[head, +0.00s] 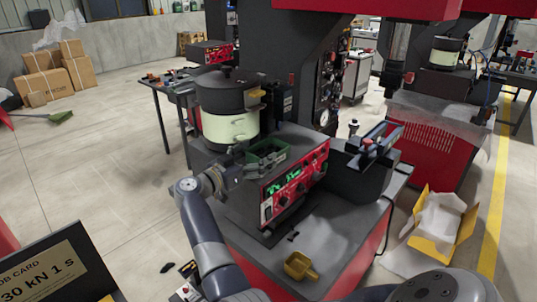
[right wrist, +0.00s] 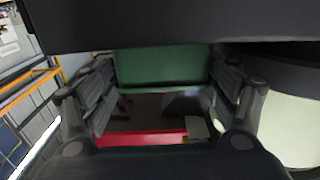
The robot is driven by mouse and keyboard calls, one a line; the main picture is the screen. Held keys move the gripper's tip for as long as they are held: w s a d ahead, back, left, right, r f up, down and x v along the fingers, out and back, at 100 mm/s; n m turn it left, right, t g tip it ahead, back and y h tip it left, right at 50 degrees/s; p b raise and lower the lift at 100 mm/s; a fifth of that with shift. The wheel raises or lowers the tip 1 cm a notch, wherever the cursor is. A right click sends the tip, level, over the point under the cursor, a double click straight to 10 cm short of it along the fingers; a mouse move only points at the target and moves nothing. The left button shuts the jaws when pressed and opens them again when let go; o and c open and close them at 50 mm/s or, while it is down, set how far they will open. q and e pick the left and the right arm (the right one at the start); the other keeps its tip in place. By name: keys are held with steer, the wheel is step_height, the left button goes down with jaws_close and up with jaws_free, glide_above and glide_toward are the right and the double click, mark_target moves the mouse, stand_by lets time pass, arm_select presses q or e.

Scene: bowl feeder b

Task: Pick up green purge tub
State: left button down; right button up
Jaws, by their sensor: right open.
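The green purge tub (head: 268,152) is a small open box on top of the feeder's control unit, beside the bowl. My right gripper (head: 246,166) is just left of the tub in the head view, open and empty. In the right wrist view the tub's green wall (right wrist: 160,66) fills the gap between the two open fingers (right wrist: 163,88), close to the fingertips. I cannot tell whether the fingers touch it. The tub's far side is hidden in the wrist view. My left gripper is not in view.
The cream and black bowl feeder (head: 228,128) stands right behind the gripper, and its pale side (right wrist: 288,128) is close in the wrist view. The red control panel (head: 296,188) is below the tub. A yellow scoop (head: 300,266) lies on the bench front.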

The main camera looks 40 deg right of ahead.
mark_target(280, 142)
steer(key=shift+w+d+r+p, duration=0.15)
steer(key=shift+d+p, duration=0.2)
steer(key=shift+d, duration=0.3)
steer(key=d, duration=0.1)
steer(key=d+p, duration=0.1)
steer(key=d, duration=0.1)
steer(key=shift+w+d+f, duration=0.2)
steer(key=shift+f, duration=0.05)
steer(key=shift+d+f, duration=0.2)
steer(key=shift+d, duration=0.25)
steer(key=shift+a, duration=0.15)
steer(key=shift+c, duration=0.6)
steer(key=c, duration=0.9)
steer(key=shift+r+p, duration=0.15)
steer(key=shift+p, duration=0.2)
